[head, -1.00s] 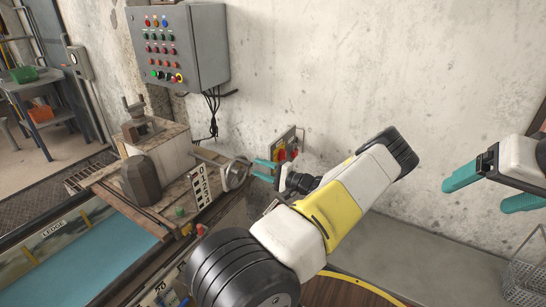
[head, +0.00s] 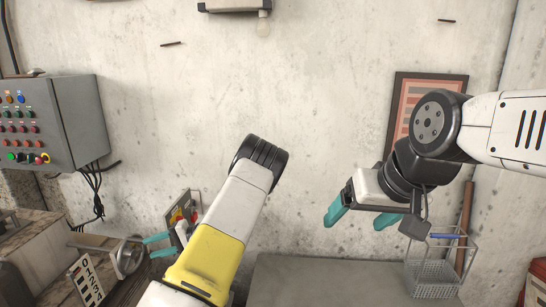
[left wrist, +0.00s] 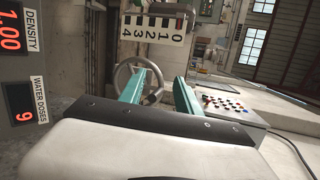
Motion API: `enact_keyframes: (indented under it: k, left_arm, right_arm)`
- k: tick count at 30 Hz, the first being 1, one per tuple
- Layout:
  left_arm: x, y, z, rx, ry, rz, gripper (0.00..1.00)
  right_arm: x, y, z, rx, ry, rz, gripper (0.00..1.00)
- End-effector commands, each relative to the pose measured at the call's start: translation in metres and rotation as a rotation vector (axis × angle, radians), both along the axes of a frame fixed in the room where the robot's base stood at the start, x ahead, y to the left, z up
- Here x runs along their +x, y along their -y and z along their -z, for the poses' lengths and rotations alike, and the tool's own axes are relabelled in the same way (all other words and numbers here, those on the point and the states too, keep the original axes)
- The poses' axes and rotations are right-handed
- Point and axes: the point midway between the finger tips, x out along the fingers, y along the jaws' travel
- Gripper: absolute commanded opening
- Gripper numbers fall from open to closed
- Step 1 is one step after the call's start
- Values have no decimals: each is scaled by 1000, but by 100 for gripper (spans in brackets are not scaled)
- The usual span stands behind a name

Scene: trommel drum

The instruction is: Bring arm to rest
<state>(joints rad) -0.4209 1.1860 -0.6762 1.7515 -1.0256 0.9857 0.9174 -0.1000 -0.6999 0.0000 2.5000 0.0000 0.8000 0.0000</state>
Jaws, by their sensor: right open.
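My left gripper (head: 160,245) is at the lower left in the head view, its teal fingers pointing left towards a grey handwheel (head: 130,256). In the left wrist view the fingers stand apart with nothing held between them, and the handwheel (left wrist: 138,82) shows just beyond them. I cannot tell whether a fingertip touches the rim. My right gripper (head: 361,217) hangs in front of the wall at the right, fingers apart, pointing down and left, empty. My left forearm hides part of the bench area.
A grey control box (head: 50,122) with coloured buttons is on the wall at left. A number plate (head: 86,281) stands beside the handwheel. A wire basket (head: 434,270) stands below my right arm. A framed poster (head: 401,112) hangs behind it. A grey surface (head: 325,280) at bottom centre looks clear.

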Motion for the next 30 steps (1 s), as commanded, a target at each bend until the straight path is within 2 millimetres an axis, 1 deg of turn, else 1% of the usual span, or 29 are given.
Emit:
enact_keyframes:
  k: [1, 6, 11, 14, 18, 23, 30]
  left_arm:
    - [-9, 5, -10, -75, 23, -42, 40]
    - [-39, 31, -33, -322, 69, -145, 40]
    - [-61, 64, -62, -554, 124, -190, 40]
    - [-74, 86, -84, -695, 163, -195, 40]
    - [-92, 118, -119, -880, 224, -170, 40]
    - [-116, 153, -162, -1069, 302, -102, 40]
    - [-160, 200, -227, -1289, 432, 65, 40]
  right_arm:
    - [0, 0, 0, 0, 0, 0, 82]
    - [0, 0, 0, 0, 0, 0, 82]
    - [0, 0, 0, 0, 0, 0, 82]
    - [0, 0, 0, 0, 0, 0, 82]
    - [0, 0, 0, 0, 0, 0, 82]
    - [0, 0, 0, 0, 0, 0, 82]
    - [0, 0, 0, 0, 0, 0, 82]
